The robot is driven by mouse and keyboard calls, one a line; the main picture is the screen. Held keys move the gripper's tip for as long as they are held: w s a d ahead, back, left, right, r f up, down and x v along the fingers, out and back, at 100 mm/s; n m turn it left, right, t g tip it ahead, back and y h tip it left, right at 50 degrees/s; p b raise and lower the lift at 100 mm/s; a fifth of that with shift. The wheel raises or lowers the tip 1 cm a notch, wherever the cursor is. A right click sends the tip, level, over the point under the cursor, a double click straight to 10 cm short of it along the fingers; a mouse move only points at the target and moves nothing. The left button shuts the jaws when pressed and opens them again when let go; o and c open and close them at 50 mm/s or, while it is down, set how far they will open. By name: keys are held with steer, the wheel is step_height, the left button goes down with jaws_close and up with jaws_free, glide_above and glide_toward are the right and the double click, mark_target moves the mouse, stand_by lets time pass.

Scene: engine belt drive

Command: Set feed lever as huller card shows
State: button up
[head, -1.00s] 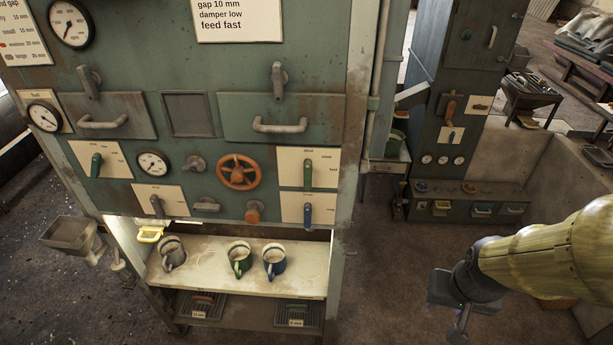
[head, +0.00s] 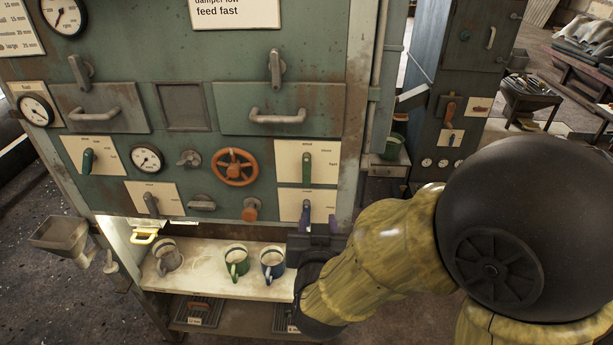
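The huller card (head: 235,12) at the top of the green machine reads "feed fast" on its last line; its upper part is cut off. A green lever (head: 306,168) hangs straight down on a cream plate at the right of the panel. Below it, a blue-purple lever (head: 306,211) on a second cream plate is partly covered by my gripper. The small plate labels are too small to read surely, so which lever is feed is unclear. My gripper (head: 318,221) is in front of the lower plate, fingers pointing up and apart. Contact with the blue-purple lever cannot be told.
An orange handwheel (head: 235,167) and an orange knob (head: 251,210) sit left of the two levers. A green mug (head: 237,260) and a blue mug (head: 271,262) stand on the shelf left of my wrist. A drawer handle (head: 278,116) protrudes above.

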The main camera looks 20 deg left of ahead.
steer(key=s+t, duration=0.1)
steer(key=s+a+r, duration=0.1)
steer(key=s+a+r+t, duration=0.1)
steer(key=shift+s+a+t+b, duration=0.15)
steer(key=shift+s+t+b, duration=0.15)
steer(key=shift+w+r, duration=0.1)
steer(key=shift+r, duration=0.05)
steer(key=p, duration=0.9)
glide_toward(307, 169)
steer(key=x, duration=0.9)
steer(key=shift+w, duration=0.25)
jaws_close()
